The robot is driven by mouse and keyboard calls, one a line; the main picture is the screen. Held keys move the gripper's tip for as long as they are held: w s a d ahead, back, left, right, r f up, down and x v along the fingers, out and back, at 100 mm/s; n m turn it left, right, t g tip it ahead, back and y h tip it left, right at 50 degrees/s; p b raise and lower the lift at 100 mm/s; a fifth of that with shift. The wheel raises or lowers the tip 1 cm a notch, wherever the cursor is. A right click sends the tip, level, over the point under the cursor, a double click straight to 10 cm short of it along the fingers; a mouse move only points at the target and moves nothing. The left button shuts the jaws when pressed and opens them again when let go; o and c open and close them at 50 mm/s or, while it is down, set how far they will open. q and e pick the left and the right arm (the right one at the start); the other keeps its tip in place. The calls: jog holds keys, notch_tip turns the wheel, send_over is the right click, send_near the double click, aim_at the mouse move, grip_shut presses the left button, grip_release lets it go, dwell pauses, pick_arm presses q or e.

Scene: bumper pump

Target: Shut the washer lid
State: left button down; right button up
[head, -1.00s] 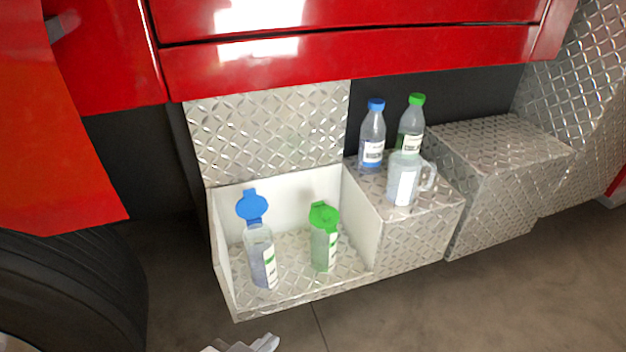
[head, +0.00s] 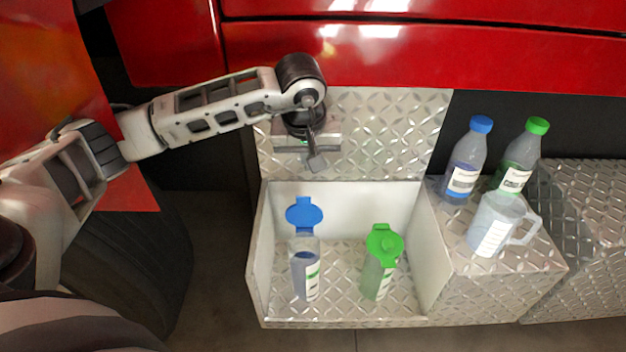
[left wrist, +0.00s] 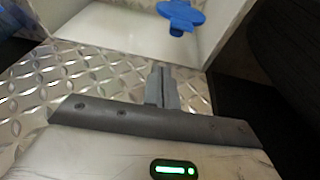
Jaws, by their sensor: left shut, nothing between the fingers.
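A clear reservoir (head: 306,272) with a blue flip lid (head: 304,215) stands on the left in an open bumper bin (head: 341,320). The blue lid stands raised behind its neck, open. A second reservoir (head: 374,280), with a raised green lid (head: 384,243), stands to its right. Nothing readable shows which one is the washer. My left gripper (head: 317,164) is shut and empty, in front of the diamond-plate panel, above and behind the blue lid and apart from it. In the left wrist view its closed fingers (left wrist: 162,88) touch nothing; the blue lid (left wrist: 182,15) is beyond them. My right gripper is not visible.
A blue-capped bottle (head: 466,168), a green-capped bottle (head: 517,165) and a clear jug (head: 491,228) stand on the plated box to the right. The red body (head: 400,60) overhangs behind. A tyre (head: 165,260) is at left.

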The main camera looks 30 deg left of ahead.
aim_at(304, 207)
pick_arm(q)
notch_tip(304, 207, down, 8)
jog(key=a+p, duration=0.1)
jog(key=shift+a+f+y, duration=0.2)
jog(key=shift+y, duration=0.2)
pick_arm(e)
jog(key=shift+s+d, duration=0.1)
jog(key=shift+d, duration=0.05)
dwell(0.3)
pick_arm(q)
jog(key=shift+w+d, duration=0.1)
